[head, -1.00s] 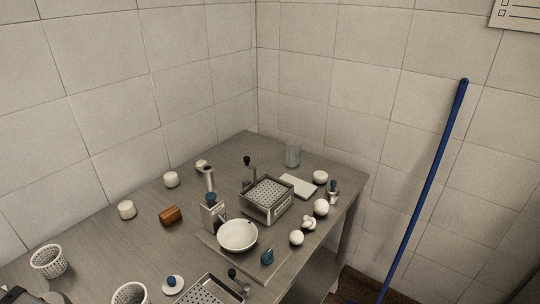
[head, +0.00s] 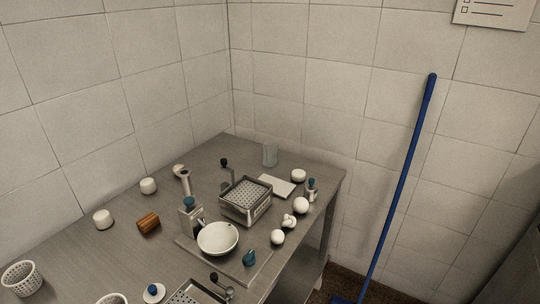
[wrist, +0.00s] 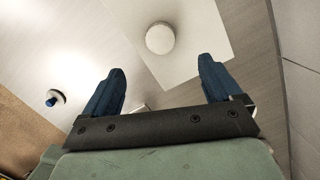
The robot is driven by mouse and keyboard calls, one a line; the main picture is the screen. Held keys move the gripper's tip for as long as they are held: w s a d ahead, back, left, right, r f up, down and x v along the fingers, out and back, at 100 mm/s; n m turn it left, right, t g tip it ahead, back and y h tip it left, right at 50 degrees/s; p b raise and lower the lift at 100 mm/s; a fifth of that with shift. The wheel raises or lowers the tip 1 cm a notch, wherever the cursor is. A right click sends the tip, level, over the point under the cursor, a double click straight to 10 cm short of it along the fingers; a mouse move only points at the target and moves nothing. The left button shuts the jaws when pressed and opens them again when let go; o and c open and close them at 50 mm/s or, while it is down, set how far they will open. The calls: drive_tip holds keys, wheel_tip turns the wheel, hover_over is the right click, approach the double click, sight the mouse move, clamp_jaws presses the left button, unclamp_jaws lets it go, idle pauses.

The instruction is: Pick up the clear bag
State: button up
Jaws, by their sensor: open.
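A clear, greyish upright piece (head: 270,155) stands at the back corner of the table in the head view. It may be the clear bag, but it is too small to be sure. My gripper (wrist: 161,68) shows only in the wrist view, with two blue fingers spread wide and nothing between them. The clear piece cannot be made out in the wrist view, so its distance from my gripper cannot be told.
The metal table (head: 130,258) holds a white bowl (head: 217,240), a perforated metal box (head: 245,199), a perforated white basket (head: 22,278), a brown roll (head: 148,222) and several white pieces. Tiled walls close the back. A blue pole (head: 402,180) leans at the right.

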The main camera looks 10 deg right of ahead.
drive_tip(key=w+d+m, duration=0.2)
drive_tip(key=w+d, duration=0.8)
drive_tip(key=w, duration=0.4)
drive_tip(key=w+d+m+t, duration=0.1)
drive_tip(key=w+d+m, duration=0.2)
drive_tip(key=w+d, duration=0.85)
drive_tip(key=w+d+m, duration=0.2)
drive_tip(key=w+d, duration=0.6)
drive_tip(key=w, duration=0.8)
drive_tip(key=n+t+h, duration=0.3)
drive_tip(key=n+h, duration=0.2)
drive_tip(key=n, duration=0.5)
approach(266, 142)
drive_tip(key=shift+n, duration=0.3)
drive_tip(key=f, duration=0.2)
drive_tip(key=d+f, duration=0.1)
drive_tip(key=f, duration=0.1)
drive_tip(key=d+f, duration=0.1)
drive_tip(key=f, duration=0.2)
drive_tip(key=shift+s+d, duration=0.1)
drive_tip(key=shift+d, duration=0.05)
drive_tip(key=shift+s+x, duration=0.2)
drive_tip(key=shift+x, duration=1.15)
drive_tip(key=shift+s+x, duration=0.2)
drive_tip(key=shift+x, duration=1.2)
drive_tip(key=shift+d, duration=0.15)
